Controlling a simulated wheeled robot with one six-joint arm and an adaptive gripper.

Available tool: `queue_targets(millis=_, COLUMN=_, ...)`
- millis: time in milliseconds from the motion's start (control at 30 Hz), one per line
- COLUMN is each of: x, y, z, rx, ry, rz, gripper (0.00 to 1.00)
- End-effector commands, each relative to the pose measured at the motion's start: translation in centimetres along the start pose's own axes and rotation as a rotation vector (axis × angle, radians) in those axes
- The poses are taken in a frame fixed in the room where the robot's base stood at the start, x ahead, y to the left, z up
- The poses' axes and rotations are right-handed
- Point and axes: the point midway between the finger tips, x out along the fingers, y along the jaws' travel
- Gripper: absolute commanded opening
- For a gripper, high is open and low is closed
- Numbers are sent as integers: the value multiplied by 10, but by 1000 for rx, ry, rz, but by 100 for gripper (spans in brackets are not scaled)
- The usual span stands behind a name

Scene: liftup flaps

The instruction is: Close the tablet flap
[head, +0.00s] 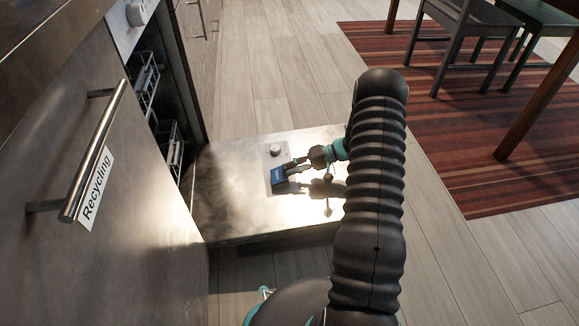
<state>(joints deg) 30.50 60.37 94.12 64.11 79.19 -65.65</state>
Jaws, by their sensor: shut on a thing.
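The dishwasher door (235,200) lies folded down flat, its steel inner face up. A grey dispenser panel (268,163) is set into it, with a round knob (276,150) at its far end. The blue tablet flap (279,175) stands raised at the near part of the panel. My gripper (289,168) reaches in from the right, low over the door, and is shut on the flap with its fingertips at the flap's upper edge. The fingertips are small and dark here, so the exact contact is hard to see. The recess under the flap is hidden.
The open dishwasher cavity with wire racks (146,82) is at the left. A cabinet front with a bar handle (95,150) and a "Recycling" label (96,188) stands near left. A striped rug (450,120) with chairs (465,40) lies right. Wood floor between is clear.

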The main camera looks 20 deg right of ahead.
Motion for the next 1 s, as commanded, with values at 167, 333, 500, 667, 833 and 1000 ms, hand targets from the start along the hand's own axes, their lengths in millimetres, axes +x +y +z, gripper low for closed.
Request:
queue_targets(millis=167, x=0, y=4, z=2, rx=3, ry=-5, rz=-40, gripper=0)
queue_targets(millis=333, x=1, y=4, z=2, rx=3, ry=-6, rz=-53, gripper=0)
queue_targets(millis=500, x=1, y=5, z=2, rx=3, ry=-7, rz=-53, gripper=0)
queue_targets(millis=667, x=1, y=5, z=2, rx=3, ry=-7, rz=-53, gripper=21)
queue_targets(millis=833, x=1, y=5, z=2, rx=3, ry=-5, rz=-52, gripper=40)
queue_targets(millis=1000, x=0, y=5, z=1, rx=3, ry=-2, rz=-51, gripper=40)
